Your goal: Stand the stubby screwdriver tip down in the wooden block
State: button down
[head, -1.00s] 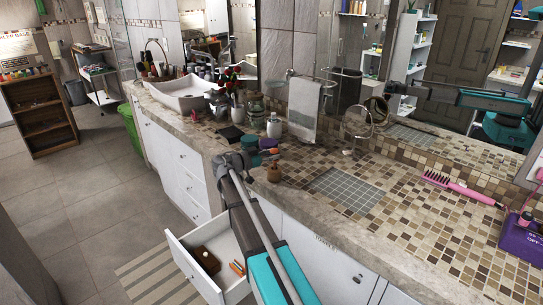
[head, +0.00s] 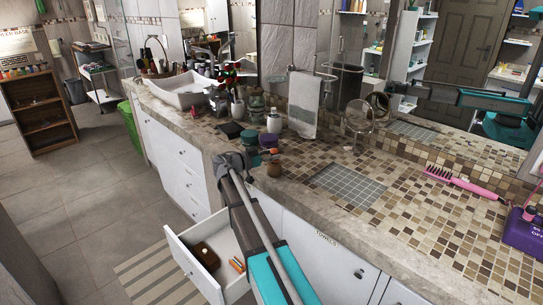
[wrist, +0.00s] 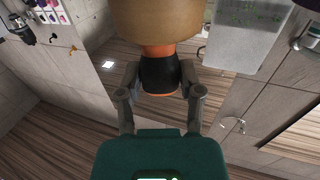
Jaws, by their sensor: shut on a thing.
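My gripper (wrist: 158,92) is shut on the stubby screwdriver, whose black and orange handle (wrist: 160,72) sits between the two fingers in the wrist view. A round tan wooden block (wrist: 158,18) fills the top of that view, right by the handle's orange end. The screwdriver's tip is hidden, and I cannot tell whether it is in the block. In the head view the block appears as a small brown shape (head: 273,169) near the counter's front edge, with my gripper (head: 260,154) just above and left of it. The fingers are too small there to make out.
Jars and bottles (head: 273,122) stand close behind my gripper. A round mirror (head: 359,117) and a hanging towel (head: 304,105) are farther back. An open drawer (head: 229,284) juts out below. The tiled counter to the right is mostly clear up to a pink brush (head: 462,183).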

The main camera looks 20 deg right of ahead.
jog(key=shift+c, duration=0.8)
grip_release()
jog(key=shift+a, duration=0.15)
jog(key=a, duration=1.1)
jog(key=shift+a, duration=0.35)
jog(key=shift+s, duration=0.1)
